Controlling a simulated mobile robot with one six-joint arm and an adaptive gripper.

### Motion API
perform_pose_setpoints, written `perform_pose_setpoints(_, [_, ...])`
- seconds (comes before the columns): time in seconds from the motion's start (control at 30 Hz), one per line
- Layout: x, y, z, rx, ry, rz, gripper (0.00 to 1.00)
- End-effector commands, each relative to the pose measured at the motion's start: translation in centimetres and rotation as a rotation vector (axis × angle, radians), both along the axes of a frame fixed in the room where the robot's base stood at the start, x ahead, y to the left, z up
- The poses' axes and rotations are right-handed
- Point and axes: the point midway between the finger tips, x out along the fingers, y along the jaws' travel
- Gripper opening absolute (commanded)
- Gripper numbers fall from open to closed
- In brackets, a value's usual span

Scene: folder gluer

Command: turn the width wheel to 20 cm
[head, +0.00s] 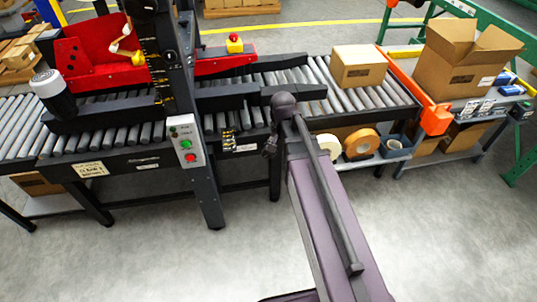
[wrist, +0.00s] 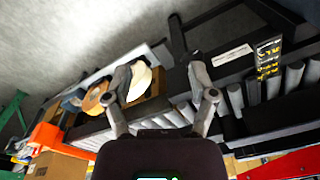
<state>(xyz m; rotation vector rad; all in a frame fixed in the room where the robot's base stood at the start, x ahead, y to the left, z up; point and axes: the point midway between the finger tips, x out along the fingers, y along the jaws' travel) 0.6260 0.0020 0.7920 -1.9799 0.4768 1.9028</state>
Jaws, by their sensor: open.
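I cannot make out the width wheel in either view; my arm covers part of the machine front in the head view. A small black scale plate with yellow marks (head: 229,140) hangs on the front rail, and it also shows in the wrist view (wrist: 268,57). Its figures are too small to read. My gripper (wrist: 160,68) is open with nothing between its fingers. It is over the roller conveyor's front side, left of the scale plate in the wrist view. In the head view my arm hides most of the gripper.
A control box with green and red buttons (head: 187,143) is on the front post. Tape rolls (head: 361,143) lie on a shelf below the conveyor. A closed carton (head: 358,67) sits on the rollers (head: 318,80). An orange guard (head: 433,115) stands at right. The front floor is clear.

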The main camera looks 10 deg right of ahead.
Motion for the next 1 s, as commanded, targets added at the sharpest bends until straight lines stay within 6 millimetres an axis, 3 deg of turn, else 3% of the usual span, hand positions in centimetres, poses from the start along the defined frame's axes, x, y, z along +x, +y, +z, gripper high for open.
perform_pose_setpoints(0.03, [2.3,0.0,-1.6,0.004,-0.007,-0.075,0.73])
perform_pose_setpoints(0.1, [4.2,0.0,-2.7,0.010,-0.015,-0.187,0.73])
perform_pose_setpoints(0.5, [14.9,0.1,-8.1,0.060,-0.059,-0.797,0.73])
perform_pose_setpoints(0.7, [17.8,0.2,-9.4,0.080,-0.069,-0.984,0.73])
perform_pose_setpoints(1.0, [18.5,0.1,-9.6,0.088,-0.073,-1.049,0.73])
